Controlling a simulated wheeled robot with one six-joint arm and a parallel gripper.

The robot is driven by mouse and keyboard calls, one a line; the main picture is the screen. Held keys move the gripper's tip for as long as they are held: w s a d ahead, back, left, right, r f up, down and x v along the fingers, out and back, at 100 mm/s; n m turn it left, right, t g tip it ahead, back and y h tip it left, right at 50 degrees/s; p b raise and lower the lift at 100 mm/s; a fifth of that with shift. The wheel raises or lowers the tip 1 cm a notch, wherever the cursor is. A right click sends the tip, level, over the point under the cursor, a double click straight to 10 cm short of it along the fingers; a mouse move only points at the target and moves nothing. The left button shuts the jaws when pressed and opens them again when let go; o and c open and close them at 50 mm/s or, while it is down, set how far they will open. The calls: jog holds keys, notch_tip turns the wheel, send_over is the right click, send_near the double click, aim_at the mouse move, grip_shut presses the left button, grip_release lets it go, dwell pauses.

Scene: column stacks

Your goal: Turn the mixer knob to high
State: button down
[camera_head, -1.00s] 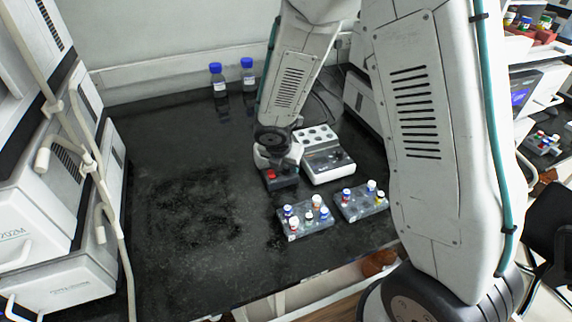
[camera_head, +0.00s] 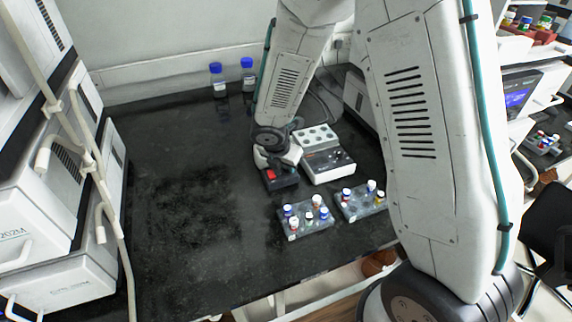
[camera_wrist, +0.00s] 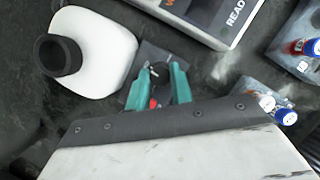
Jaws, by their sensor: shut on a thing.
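The mixer shows in the wrist view as a white rounded body (camera_wrist: 95,50) with a black cup (camera_wrist: 58,56) and a dark grey base (camera_wrist: 147,57). In the head view its dark base (camera_head: 284,181) with a red patch shows below my wrist. My gripper (camera_wrist: 161,73) has teal fingers, shut on the small dark knob (camera_wrist: 159,75) between their tips at the base. A bit of red shows between the fingers. Most of the knob is hidden, so I cannot read its setting.
A white device with a holed top (camera_head: 328,163) stands close to the right of the mixer. Two vial racks, left (camera_head: 305,226) and right (camera_head: 353,210), sit in front. Two blue-capped bottles (camera_head: 217,90) stand at the back. The bench (camera_head: 180,260) is clear on the left.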

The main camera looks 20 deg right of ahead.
jog(key=m+g+h, duration=0.1)
jog(key=m, duration=0.3)
jog(key=shift+w+a, duration=0.1)
jog(key=shift+w, duration=0.05)
jog(key=m+g, duration=0.2)
jog(key=m, duration=0.2)
jog(key=shift+w+m, duration=0.1)
jog(key=shift+m, duration=0.2)
jog(key=m+g, duration=0.1)
jog(key=m, duration=0.3)
jog(key=shift+w+m+g, duration=0.1)
jog(key=shift+m+g, duration=0.2)
jog(key=shift+g, duration=0.1)
jog(key=shift+w+m+g+y, duration=0.1)
jog(key=shift+m+g+y, duration=0.45)
jog(key=shift+m, duration=1.15)
jog(key=c, duration=1.2)
grip_release()
jog(key=shift+c, duration=0.2)
